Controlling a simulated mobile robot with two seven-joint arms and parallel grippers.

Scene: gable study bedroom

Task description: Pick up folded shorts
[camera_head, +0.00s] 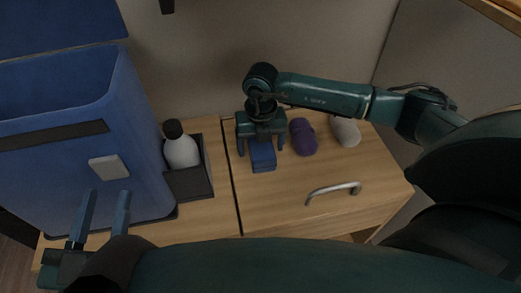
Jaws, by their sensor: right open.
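A small dark blue folded bundle (263,158), which looks like the folded shorts, lies on the wooden cabinet top (285,200). My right gripper (261,147) is right over it, pointing down, with its fingers apart at either side of the bundle's back part. The gripper body hides the back of the bundle, and I cannot tell whether the fingers touch it. My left gripper (104,205) is at the lower left in front of the blue bin, with its two fingers apart and nothing between them.
A purple roll (303,137) and a pale grey roll (345,130) lie right of the bundle. A dark tray (190,184) with a white bottle (181,150) stands to its left. A large open blue bin (135,130) fills the left.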

